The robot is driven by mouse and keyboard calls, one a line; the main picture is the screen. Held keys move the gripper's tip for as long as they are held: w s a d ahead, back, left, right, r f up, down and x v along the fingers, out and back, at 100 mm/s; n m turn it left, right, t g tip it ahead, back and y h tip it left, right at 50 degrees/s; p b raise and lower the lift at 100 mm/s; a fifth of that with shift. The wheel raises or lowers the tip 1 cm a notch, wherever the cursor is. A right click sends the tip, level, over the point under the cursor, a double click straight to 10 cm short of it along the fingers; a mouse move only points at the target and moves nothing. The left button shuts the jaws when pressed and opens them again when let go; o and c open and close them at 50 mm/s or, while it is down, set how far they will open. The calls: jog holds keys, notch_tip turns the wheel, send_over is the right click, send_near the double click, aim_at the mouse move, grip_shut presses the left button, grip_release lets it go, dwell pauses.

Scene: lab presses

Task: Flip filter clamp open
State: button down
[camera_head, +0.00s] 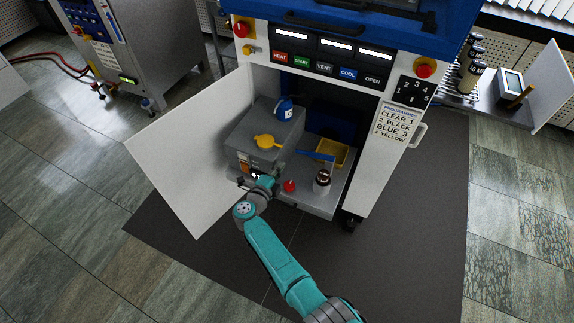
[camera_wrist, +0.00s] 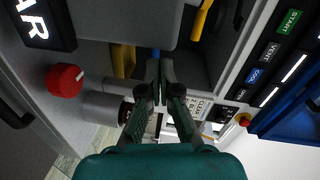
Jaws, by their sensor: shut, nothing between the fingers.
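My gripper (camera_head: 268,181) is low in front of the grey box in the open press cabinet. In the wrist view its two dark fingers (camera_wrist: 160,66) are together with nothing between them. A yellow handle-like piece (camera_head: 268,141) lies on the grey box (camera_head: 262,120); yellow also shows at the top of the wrist view (camera_wrist: 201,20). A blue bar (camera_head: 316,154) sticks out to the right of the box. A bit of blue (camera_wrist: 155,52) shows just beyond my fingertips; I cannot tell whether they touch. I cannot tell which part is the filter clamp.
A red knob (camera_head: 289,186) and a dark bottle (camera_head: 322,182) are to my gripper's right. A yellow tray (camera_head: 331,151) is behind them. A blue container (camera_head: 285,108) stands on the box. The open white door (camera_head: 190,150) bounds the left; the floor in front is free.

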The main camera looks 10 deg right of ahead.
jog(key=shift+s+a+r, duration=0.1)
jog(key=shift+s+a, duration=0.15)
jog(key=shift+a, duration=0.5)
jog(key=shift+s+a+r, duration=0.1)
jog(key=shift+s+a, duration=0.15)
jog(key=shift+a, duration=0.55)
jog(key=shift+s+a+r, duration=0.1)
jog(key=shift+s+a, duration=0.15)
jog(key=shift+a, duration=0.5)
jog(key=s+d+n+t+y, duration=0.25)
jog(key=s+d+n, duration=0.35)
jog(key=s, duration=0.7)
jog(key=s+d+n+t+y, duration=0.2)
jog(key=s+d+n+t, duration=0.4)
jog(key=s, duration=0.7)
jog(key=s+r+n+g+y, duration=0.1)
jog(key=s+r+n, duration=0.3)
jog(key=s, duration=0.6)
jog(key=s+r+n+g+y, duration=0.2)
jog(key=s+r+n+g, duration=0.1)
jog(key=s+r, duration=0.5)
jog(key=s+d+r+n+g+y, duration=0.1)
jog(key=s+r+n, duration=0.3)
jog(key=s, duration=0.7)
jog(key=shift+s+r+n+g+y, duration=0.4)
jog(key=shift+r+g+y, duration=0.25)
jog(key=shift+r+g, duration=0.25)
